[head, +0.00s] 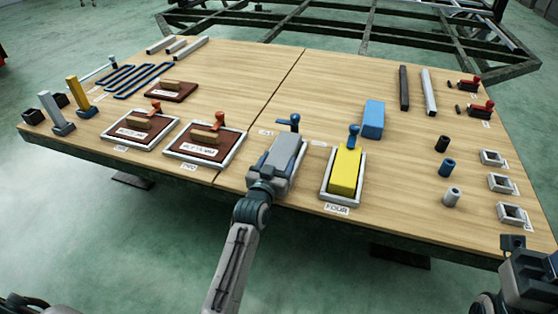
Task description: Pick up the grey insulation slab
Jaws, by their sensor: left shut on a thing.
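The grey insulation slab (284,152) is at the middle of the near table edge, in or just above a pale frame like the one beside it. My left gripper (268,182) is at the slab's near end and is shut on it. The gripper and wrist hide that end and the near part of the frame. I cannot tell whether the slab is clear of its frame. A blue-handled clamp (291,122) stands at the slab's far end.
A yellow slab (346,172) lies in the frame marked FOUR, right of the grey slab. A blue block (373,119) is behind it. Two brown panels (205,145) (141,127) lie in frames to the left. Several cylinders and small square frames (492,158) are at the right. The table's middle back is clear.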

